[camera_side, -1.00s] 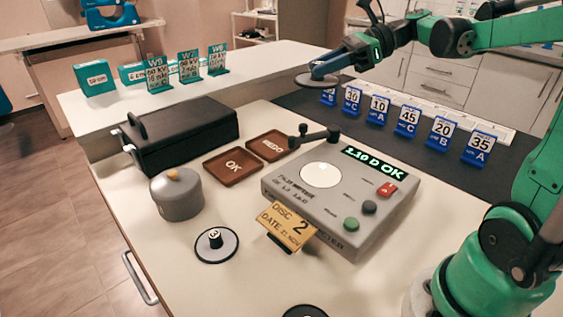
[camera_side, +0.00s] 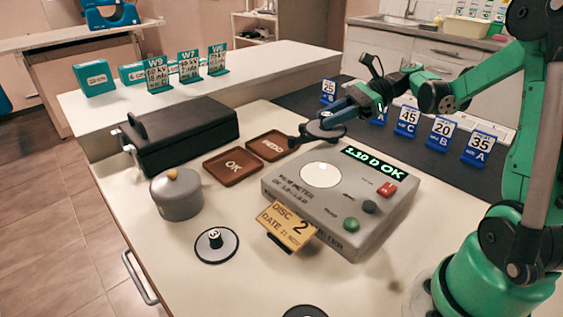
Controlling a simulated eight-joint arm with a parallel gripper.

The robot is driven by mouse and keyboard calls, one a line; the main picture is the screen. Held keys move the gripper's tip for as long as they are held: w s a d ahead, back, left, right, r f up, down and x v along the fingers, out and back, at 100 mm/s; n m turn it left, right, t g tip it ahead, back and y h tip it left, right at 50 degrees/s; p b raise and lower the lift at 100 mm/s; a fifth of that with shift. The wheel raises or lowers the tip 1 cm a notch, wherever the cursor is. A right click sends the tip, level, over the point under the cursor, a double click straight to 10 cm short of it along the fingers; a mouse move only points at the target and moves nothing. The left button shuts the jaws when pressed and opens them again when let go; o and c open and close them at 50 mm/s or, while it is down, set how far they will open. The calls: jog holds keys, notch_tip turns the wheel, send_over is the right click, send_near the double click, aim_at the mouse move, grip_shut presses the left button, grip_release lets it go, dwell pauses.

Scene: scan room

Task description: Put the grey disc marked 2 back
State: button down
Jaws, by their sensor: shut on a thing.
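My gripper (camera_side: 335,117) is shut on a grey disc (camera_side: 325,132) and holds it flat behind the film meter; no number on it is readable. The disc overlaps the meter's dark swing arm in the picture, and I cannot tell whether they touch. The grey film meter (camera_side: 335,205) has a white round spot and a lit display ending in "D OK". A yellow card (camera_side: 287,226) reading "DISC 2" stands at its front. A grey disc marked 3 (camera_side: 216,245) lies on the white table. Another dark disc (camera_side: 305,312) is cut off at the bottom edge.
Brown OK (camera_side: 233,166) and REDO (camera_side: 273,145) trays lie left of the meter. A grey lidded pot (camera_side: 177,194) and a black case (camera_side: 182,135) are further left. Blue number stands (camera_side: 442,131) line the dark strip at right.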

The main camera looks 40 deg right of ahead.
aim_at(326, 173)
notch_tip(326, 173, down, 10)
jog(key=shift+f, duration=0.2)
dwell(0.3)
jog(key=shift+f, duration=0.1)
jog(key=c, duration=0.6)
grip_release()
jog(key=shift+c, duration=0.2)
